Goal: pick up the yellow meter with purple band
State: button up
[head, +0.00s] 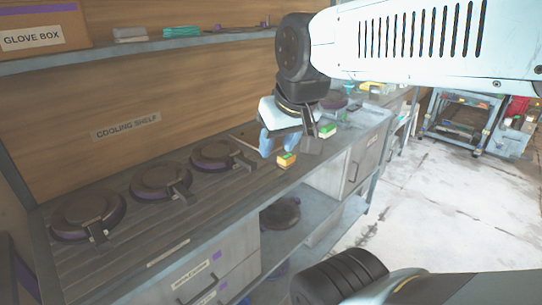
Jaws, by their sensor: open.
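My gripper (289,146) hangs over the bench, open, with its fingers pointing down. A small yellow block-like thing (287,161) with some green and a pale part stands on the bench near the front edge, just below my gripper. It looks apart from the fingers, but the depth between them is hard to judge. A second small block (328,131), green on top and pale yellow below, stands farther back to the right, beside the right finger. Both are too small to read as meters, and I can make out no purple band on either.
Several dark round plate presses (87,213) with handles and purple rims sit along the bench (150,262) on the left. A wall shelf (120,52) holds a glove box (40,30). Drawers lie below the bench. The floor (440,220) at right is open, with a cart (460,118) behind.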

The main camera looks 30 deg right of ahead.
aim_at(291, 159)
jog(key=shift+o, duration=0.2)
jog(key=shift+o, duration=0.8)
jog(key=shift+w+d, duration=0.1)
jog(key=shift+w, duration=0.05)
jog(key=o, duration=0.5)
jog(key=w+d+h, duration=0.1)
jog(key=w+d, duration=0.2)
jog(key=w, duration=0.1)
jog(key=w+d+f+t+h, duration=0.1)
jog(key=w+d, duration=0.3)
jog(key=w, duration=0.1)
jog(key=w+d+f+t+h, duration=0.1)
jog(key=w+d, duration=0.3)
jog(key=shift+w+d, duration=0.15)
jog(key=shift+d, duration=0.05)
jog(key=w+d+f+n+t+y, duration=0.2)
jog(key=w+d+f+n+t, duration=0.15)
jog(key=w+d+f, duration=0.95)
jog(key=s+d+f+t+y, duration=0.1)
jog(key=s+f+y, duration=0.15)
jog(key=f, duration=0.25)
jog(key=s+f+t+y, duration=0.2)
jog(key=f+y, duration=0.2)
jog(key=shift+n+h, duration=0.25)
jog(key=x, duration=1.3)
jog(key=shift+s+f, duration=0.1)
jog(key=shift+f, duration=0.15)
